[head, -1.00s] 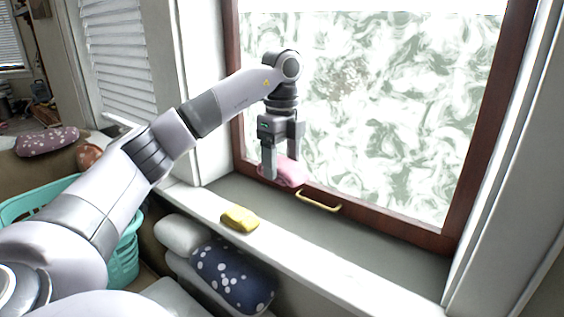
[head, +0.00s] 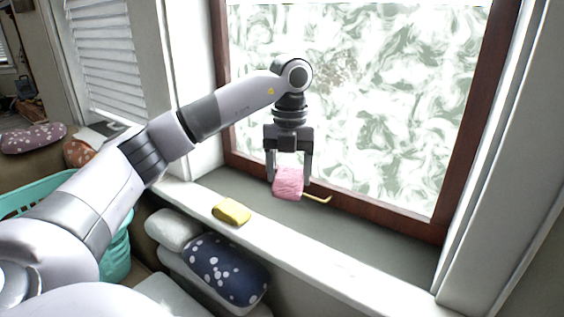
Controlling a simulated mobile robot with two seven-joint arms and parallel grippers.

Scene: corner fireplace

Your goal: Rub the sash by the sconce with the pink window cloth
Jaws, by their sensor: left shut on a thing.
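The pink window cloth (head: 288,184) is bunched between the fingers of my left gripper (head: 290,176), which is shut on it. The cloth hangs low in front of the bottom rail of the brown window sash (head: 375,212), just left of the yellow handle (head: 318,198) and covering part of it. I cannot tell whether the cloth touches the rail. The pane is streaked with whitish swirls. No sconce shows. My right gripper is out of view.
A yellow sponge-like block (head: 231,211) lies on the white sill (head: 300,255). Below are a navy dotted cushion (head: 226,268) and pale cushions. A teal basket (head: 116,252) stands at the left, partly behind my arm. The sill's right part is clear.

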